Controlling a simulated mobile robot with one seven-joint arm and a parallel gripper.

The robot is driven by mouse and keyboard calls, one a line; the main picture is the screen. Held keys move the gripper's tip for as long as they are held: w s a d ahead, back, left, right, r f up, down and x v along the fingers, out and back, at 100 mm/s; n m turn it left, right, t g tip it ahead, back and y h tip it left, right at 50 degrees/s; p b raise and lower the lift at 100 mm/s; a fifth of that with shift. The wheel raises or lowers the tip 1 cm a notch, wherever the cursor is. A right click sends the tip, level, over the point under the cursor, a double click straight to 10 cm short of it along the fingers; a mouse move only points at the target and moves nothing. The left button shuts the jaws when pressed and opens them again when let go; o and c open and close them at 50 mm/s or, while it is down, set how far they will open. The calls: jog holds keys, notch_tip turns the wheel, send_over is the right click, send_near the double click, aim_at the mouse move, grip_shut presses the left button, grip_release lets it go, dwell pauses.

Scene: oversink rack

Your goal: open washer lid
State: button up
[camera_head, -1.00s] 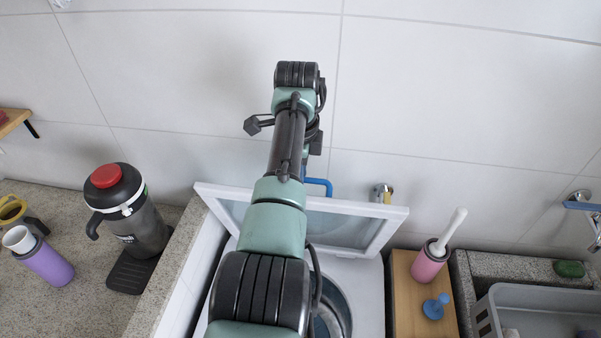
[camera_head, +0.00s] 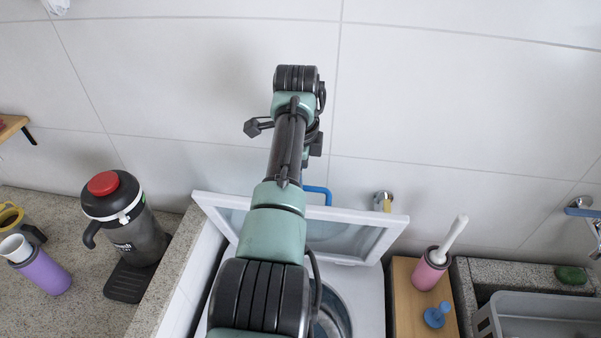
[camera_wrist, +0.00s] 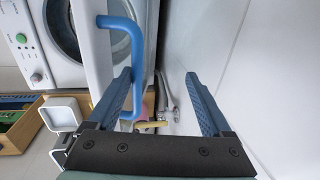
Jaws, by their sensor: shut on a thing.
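The washer lid (camera_head: 376,234) is a white frame with a clear pane, raised and leaning back near the tiled wall. The washer's round tub (camera_head: 334,311) is uncovered below it, partly hidden by my arm. The blue lid handle (camera_head: 318,189) shows beside my arm, and the wrist view shows it larger as a blue loop (camera_wrist: 135,48) on the lid's white edge. My gripper (camera_wrist: 160,82) is shut on the handle. Its fingers stand well apart, with the handle close against the left one. My arm hides the gripper in the head view.
A black jug with a red cap (camera_head: 128,222) and a purple bottle (camera_head: 42,270) stand on the left counter. A pink brush holder (camera_head: 428,271) and a blue knob-like item (camera_head: 437,315) sit on a wooden board (camera_head: 403,292). A tap (camera_head: 383,201) is behind the lid; a grey basin (camera_head: 535,305) is right.

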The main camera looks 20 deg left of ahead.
jog(key=shift+w+r, duration=0.35)
jog(key=shift+r, duration=0.05)
jog(key=s+r+p, duration=0.1)
jog(key=s+r, duration=0.2)
jog(key=r, duration=0.9)
jog(key=shift+d, duration=0.35)
